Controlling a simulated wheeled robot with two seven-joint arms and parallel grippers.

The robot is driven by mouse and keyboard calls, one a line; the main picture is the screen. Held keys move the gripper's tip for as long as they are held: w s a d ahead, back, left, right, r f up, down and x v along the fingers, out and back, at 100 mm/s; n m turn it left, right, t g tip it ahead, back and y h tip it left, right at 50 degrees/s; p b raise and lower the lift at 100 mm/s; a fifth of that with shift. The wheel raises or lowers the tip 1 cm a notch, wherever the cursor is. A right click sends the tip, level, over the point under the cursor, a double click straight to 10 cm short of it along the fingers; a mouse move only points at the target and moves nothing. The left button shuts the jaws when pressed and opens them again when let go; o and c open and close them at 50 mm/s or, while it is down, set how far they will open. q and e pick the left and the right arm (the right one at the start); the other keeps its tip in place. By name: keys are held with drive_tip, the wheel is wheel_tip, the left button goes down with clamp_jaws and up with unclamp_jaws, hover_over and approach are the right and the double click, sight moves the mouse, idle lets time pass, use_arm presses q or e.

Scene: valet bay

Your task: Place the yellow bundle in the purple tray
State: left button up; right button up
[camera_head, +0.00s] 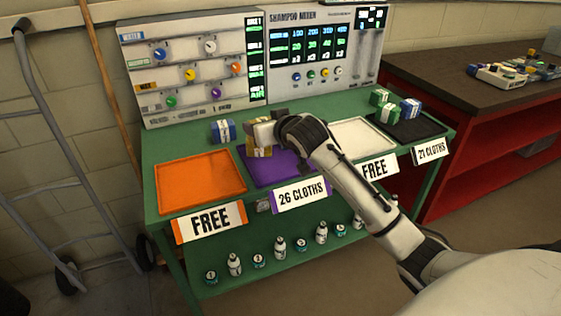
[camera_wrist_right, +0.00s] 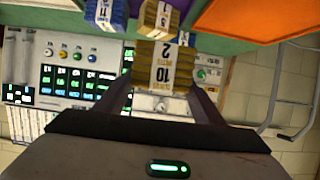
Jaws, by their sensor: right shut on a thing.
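The yellow bundle (camera_head: 259,152) has a white label band. In the head view it shows below my right gripper (camera_head: 264,133), at the rear left of the purple tray (camera_head: 284,172); whether it touches the tray is hard to tell. In the right wrist view the yellow bundle (camera_wrist_right: 172,75) sits between the fingertips of my right gripper (camera_wrist_right: 163,85), which is shut on it. Another yellow banded block (camera_wrist_right: 163,18) shows just beyond it; I cannot tell if it is separate. The purple tray carries a "26 CLOTHS" sign. My left gripper is not in view.
A blue bundle (camera_head: 223,131) stands behind the empty orange tray (camera_head: 200,205). An empty white tray (camera_head: 340,147) lies right of the purple one. A black tray (camera_head: 425,128) has green and blue bundles at its back. The mixer panels (camera_head: 195,70) stand behind.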

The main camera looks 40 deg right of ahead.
drive_tip(key=f, duration=0.2)
drive_tip(key=d+f, duration=0.1)
drive_tip(key=f, duration=0.3)
drive_tip(key=shift+w+d+f, duration=0.2)
drive_tip(key=shift+w+d, duration=0.05)
drive_tip(key=shift+d, duration=0.1)
drive_tip(key=shift+f+b, duration=0.35)
drive_tip(key=shift+f, duration=1.8)
drive_tip(key=shift+f, duration=0.15)
drive_tip(key=o, duration=1.1)
drive_tip(key=shift+o, duration=0.2)
